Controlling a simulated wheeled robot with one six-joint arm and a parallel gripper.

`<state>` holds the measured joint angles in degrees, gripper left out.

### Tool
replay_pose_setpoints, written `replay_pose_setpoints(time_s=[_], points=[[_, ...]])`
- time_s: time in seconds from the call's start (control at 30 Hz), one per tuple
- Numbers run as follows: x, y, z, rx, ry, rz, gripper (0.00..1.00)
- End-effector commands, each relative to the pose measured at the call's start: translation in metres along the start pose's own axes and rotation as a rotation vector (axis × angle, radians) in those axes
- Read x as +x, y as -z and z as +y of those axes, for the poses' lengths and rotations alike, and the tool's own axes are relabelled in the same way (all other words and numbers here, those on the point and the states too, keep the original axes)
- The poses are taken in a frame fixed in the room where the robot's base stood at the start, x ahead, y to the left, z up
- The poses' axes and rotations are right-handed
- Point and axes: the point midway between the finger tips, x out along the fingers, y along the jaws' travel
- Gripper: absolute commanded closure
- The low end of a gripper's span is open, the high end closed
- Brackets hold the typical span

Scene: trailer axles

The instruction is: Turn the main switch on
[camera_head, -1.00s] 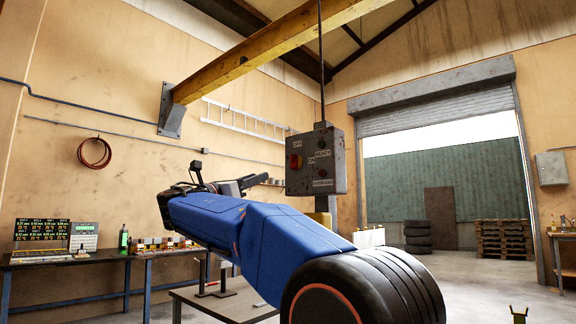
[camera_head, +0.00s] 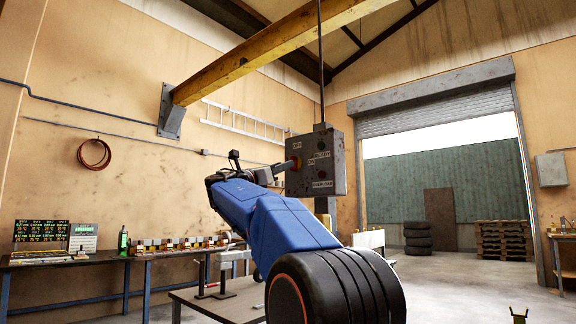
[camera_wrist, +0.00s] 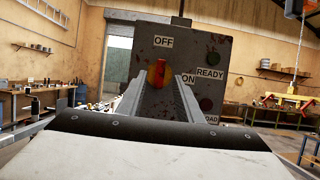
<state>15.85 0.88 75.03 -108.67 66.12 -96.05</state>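The main switch is a red knob on a yellow base (camera_wrist: 156,73), on the face of a grey hanging control box (camera_head: 330,165). In the wrist view, OFF is printed above the knob to its right, and ON lower to its right. The knob looks near upright; its exact angle is hard to tell. My gripper (camera_wrist: 160,82) is open, with one finger on each side of the knob in the picture and a gap between them. In the head view my gripper (camera_head: 288,165) is at the box's left side, partly covering the switch. I cannot tell whether the fingers touch the knob.
The box hangs from a rod below a yellow beam (camera_head: 270,48). A workbench (camera_head: 90,266) runs along the left wall. Tires (camera_head: 418,238) and pallets stand by the shutter.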

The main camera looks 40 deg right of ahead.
Motion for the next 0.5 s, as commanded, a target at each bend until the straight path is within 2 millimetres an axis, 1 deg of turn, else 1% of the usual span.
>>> replay_pose_setpoints(time_s=[0.03, 0.2, 0.33, 0.5], points=[[0.009, 0.001, -0.001, -0.001, 0.004, 0.0, 0.67], [0.029, 0.0, -0.001, 0.0, 0.003, -0.001, 0.67], [0.037, 0.0, 0.0, 0.001, 0.001, 0.0, 0.67], [0.04, 0.0, 0.0, 0.001, 0.001, 0.0, 0.67]])
